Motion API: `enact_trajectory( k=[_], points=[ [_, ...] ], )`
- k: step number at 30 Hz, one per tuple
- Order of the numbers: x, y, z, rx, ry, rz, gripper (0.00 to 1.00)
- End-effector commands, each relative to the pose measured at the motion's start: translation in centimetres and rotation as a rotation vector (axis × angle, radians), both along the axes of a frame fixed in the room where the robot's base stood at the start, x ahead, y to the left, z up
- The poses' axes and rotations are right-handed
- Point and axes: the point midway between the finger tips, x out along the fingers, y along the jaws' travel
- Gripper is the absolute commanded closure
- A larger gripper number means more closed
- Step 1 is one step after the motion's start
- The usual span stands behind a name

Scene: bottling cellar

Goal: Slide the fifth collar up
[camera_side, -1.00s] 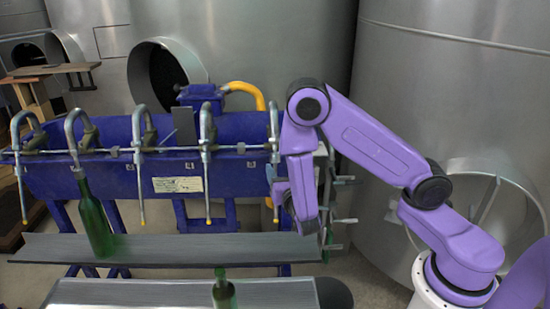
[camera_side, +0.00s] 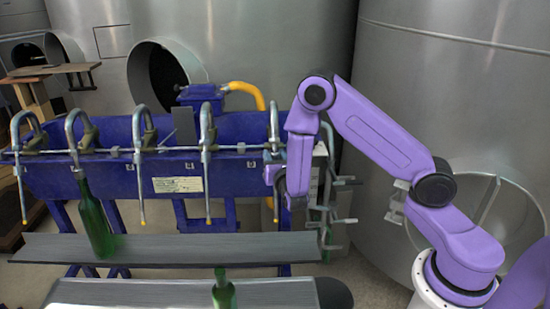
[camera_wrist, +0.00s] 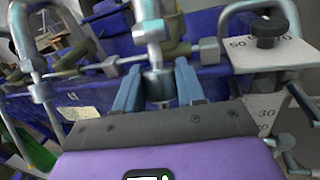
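Several curved metal spouts stand along the blue filler trough (camera_side: 235,175). The fifth spout (camera_side: 274,120), counted from the left, is the rightmost in the side view; my arm stands beside it and hides part of its lower stem. In the wrist view this spout (camera_wrist: 150,28) hangs straight ahead, with a grey cylindrical collar (camera_wrist: 160,86) low on it. My gripper (camera_wrist: 159,72) has one blue finger on each side of this collar. I cannot tell whether the fingers touch it. In the side view my gripper (camera_side: 279,176) is small and partly hidden.
A green bottle (camera_side: 95,222) stands under the second spout on the grey shelf (camera_side: 190,247). Another green bottle (camera_side: 223,290) stands in front. A scale plate (camera_wrist: 262,55) with a black knob and metal clamps (camera_wrist: 285,145) are close on the right. A horizontal rod (camera_wrist: 105,66) crosses left.

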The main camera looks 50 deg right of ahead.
Motion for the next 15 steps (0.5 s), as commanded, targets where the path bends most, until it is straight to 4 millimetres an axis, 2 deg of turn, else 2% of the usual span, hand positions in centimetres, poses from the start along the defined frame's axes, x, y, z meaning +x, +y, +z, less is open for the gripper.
enact_trajectory(
  k=[1, 2, 3, 15],
  points=[
    [0.0, 0.0, 0.0, 0.0, 0.0, 0.0, 0.89],
    [0.0, 0.0, 0.0, 0.0, 0.0, 0.0, 0.99],
    [0.0, 0.0, 0.0, 0.0, 0.0, 0.0, 1.0],
    [0.3, -0.3, 1.1, 0.0, -0.004, -0.001, 1.0]
  ],
)
